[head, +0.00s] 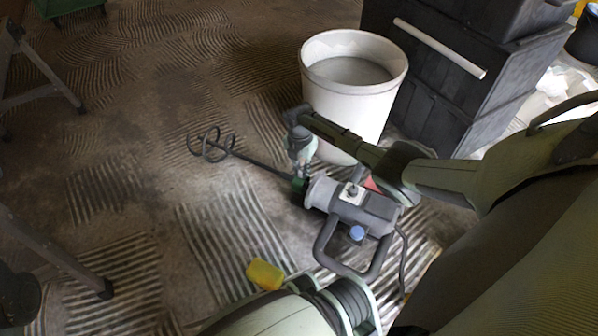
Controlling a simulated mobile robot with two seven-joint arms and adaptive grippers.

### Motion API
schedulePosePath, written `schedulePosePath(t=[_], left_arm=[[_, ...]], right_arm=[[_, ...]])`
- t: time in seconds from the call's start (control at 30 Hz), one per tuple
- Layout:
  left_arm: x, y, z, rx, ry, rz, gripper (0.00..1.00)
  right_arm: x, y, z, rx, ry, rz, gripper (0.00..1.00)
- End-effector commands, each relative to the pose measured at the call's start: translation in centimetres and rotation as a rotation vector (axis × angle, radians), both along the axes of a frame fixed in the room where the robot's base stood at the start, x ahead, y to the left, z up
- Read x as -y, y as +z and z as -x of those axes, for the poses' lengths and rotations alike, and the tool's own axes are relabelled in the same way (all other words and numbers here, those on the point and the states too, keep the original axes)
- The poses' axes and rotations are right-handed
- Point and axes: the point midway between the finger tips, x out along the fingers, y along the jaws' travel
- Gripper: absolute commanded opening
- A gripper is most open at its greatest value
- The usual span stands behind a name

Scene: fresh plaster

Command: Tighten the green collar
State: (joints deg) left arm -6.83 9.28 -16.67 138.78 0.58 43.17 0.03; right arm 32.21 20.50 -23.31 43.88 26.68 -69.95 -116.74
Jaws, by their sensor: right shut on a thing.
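A grey mixing machine (352,211) lies on the ribbed floor at the centre, with a looped handle toward me and a blue round knob. The green collar (298,184) sits at its front end, where the dark shaft of the spiral paddle (212,146) begins. The paddle points to the upper left. My right gripper (300,168) comes down from above and is shut on the green collar; its fingers partly hide the collar. A pale green arm of mine fills the bottom centre near the handle; no left fingers show.
A white bucket (345,112) with grey contents stands just behind the machine. Dark stacked crates (432,112) stand at the back right. A yellow block (265,274) lies in front. Metal stand legs (75,262) are at the left. The left floor is mostly clear.

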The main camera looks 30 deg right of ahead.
Motion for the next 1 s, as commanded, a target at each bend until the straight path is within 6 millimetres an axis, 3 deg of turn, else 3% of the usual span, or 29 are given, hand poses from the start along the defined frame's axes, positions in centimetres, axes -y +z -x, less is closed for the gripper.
schedulePosePath(t=[0.03,0.3,0.67,0.7,0.83,1.0], left_arm=[[0.12,-0.01,0.29,0.045,0.002,-0.017,0.40],[0.19,0.57,0.18,0.046,0.005,-0.024,0.40],[0.18,0.59,0.15,0.045,0.006,-0.026,0.40],[0.18,0.59,0.15,0.044,0.006,-0.026,0.40],[0.17,0.58,0.13,0.044,0.006,-0.026,0.40],[0.17,0.58,0.13,0.044,0.007,-0.026,0.40]], right_arm=[[0.61,-0.68,-0.40,-0.026,-0.007,-0.046,0.00],[1.00,-0.27,-0.54,-0.077,-0.001,-0.146,0.00],[0.91,-0.27,-0.42,-0.084,0.001,-0.157,0.00],[0.91,-0.27,-0.42,-0.084,0.001,-0.157,0.19],[0.91,-0.27,-0.44,-0.084,0.001,-0.156,0.35],[0.90,-0.27,-0.48,-0.083,0.001,-0.155,0.36]])
